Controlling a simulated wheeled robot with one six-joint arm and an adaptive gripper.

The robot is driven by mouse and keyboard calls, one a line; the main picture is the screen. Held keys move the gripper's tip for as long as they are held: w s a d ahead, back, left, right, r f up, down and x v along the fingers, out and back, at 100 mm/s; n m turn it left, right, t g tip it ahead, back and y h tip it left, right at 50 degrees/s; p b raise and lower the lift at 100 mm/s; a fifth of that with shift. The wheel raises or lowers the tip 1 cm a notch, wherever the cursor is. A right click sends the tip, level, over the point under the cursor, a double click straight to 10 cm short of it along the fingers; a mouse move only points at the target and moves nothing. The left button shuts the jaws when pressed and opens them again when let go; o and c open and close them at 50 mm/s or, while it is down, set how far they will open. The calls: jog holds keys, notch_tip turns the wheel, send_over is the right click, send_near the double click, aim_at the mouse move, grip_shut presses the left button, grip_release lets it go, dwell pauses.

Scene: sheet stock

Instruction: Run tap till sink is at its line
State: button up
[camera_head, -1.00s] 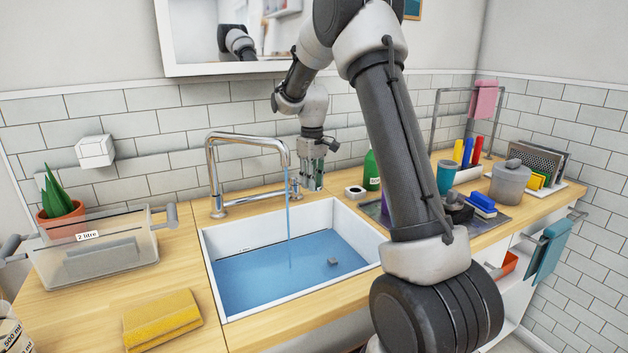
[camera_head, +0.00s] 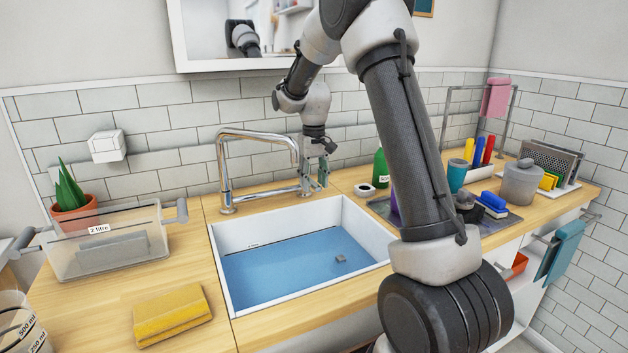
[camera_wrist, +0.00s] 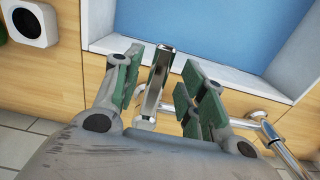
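The sink (camera_head: 226,238) is a white basin holding blue water (camera_head: 290,272). A thin dark mark with small lettering (camera_head: 253,245) runs along its back wall, close to the water's edge; I cannot tell the exact gap. The chrome tap (camera_head: 222,170) arches over the sink, and no stream falls from its spout. My gripper (camera_head: 318,178) is behind the sink at the tap's right side. In the wrist view, my gripper (camera_wrist: 165,75) is open, its green-padded fingers on either side of the chrome tap lever (camera_wrist: 157,80), with gaps visible.
A small grey block (camera_head: 340,259) is in the water. A clear 2 litre tub (camera_head: 150,245) and a yellow cloth (camera_head: 172,315) lie left of the sink. A green bottle (camera_head: 380,168) and a white round-holed item (camera_head: 365,190) stand right of my gripper.

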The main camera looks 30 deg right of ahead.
aim_at(314, 184)
notch_tip(314, 184, up, 12)
dwell(0.6)
jog(key=shift+s, duration=0.15)
